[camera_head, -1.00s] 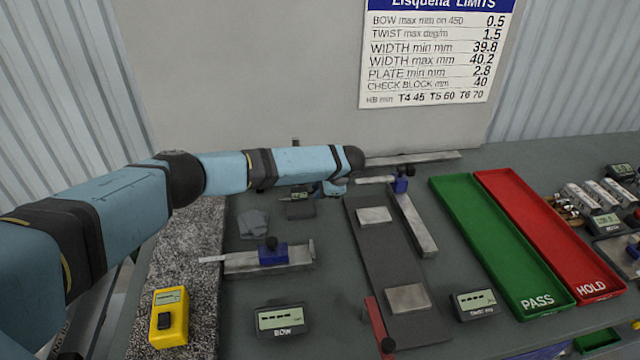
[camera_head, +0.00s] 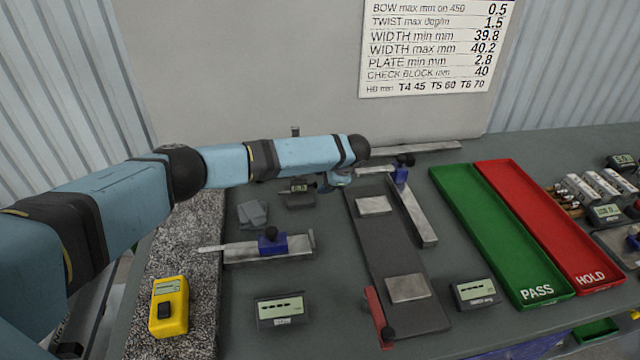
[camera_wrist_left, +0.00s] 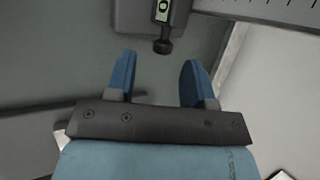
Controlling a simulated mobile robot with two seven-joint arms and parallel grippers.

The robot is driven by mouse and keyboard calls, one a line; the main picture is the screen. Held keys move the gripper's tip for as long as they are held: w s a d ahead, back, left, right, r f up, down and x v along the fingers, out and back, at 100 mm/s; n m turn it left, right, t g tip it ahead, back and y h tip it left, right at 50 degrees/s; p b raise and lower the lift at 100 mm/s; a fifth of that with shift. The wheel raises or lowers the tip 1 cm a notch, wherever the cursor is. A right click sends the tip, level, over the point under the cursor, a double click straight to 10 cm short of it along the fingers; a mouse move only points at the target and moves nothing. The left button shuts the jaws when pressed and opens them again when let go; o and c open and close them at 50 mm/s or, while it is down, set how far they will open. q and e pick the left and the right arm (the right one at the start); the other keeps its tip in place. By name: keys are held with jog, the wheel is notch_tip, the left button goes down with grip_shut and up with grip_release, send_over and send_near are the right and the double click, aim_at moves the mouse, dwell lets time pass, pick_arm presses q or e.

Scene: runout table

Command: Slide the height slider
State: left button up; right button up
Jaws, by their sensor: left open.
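My left gripper (camera_head: 338,181) is largely hidden behind my forearm in the head view, low over the back of the table. In the left wrist view its two blue fingers (camera_wrist_left: 160,80) are apart with nothing between them. Just beyond the fingertips is a dark slider with a small lit display (camera_wrist_left: 162,10) and a black knob (camera_wrist_left: 163,46), apart from the fingers. A small dark gauge with a display (camera_head: 298,187) sits beside the gripper in the head view; I cannot tell for sure that it is the same slider. My right gripper is not in view.
Blue sliders ride on two steel bars, one at the left (camera_head: 272,243) and one behind the grey plate (camera_head: 401,174). Green PASS (camera_head: 486,225) and red HOLD (camera_head: 545,220) trays lie right. A yellow meter (camera_head: 169,306) stands on granite.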

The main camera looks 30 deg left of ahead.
pick_arm(q)
jog(key=v, duration=1.1)
jog(key=shift+r+b, duration=0.15)
jog(key=shift+b, duration=0.2)
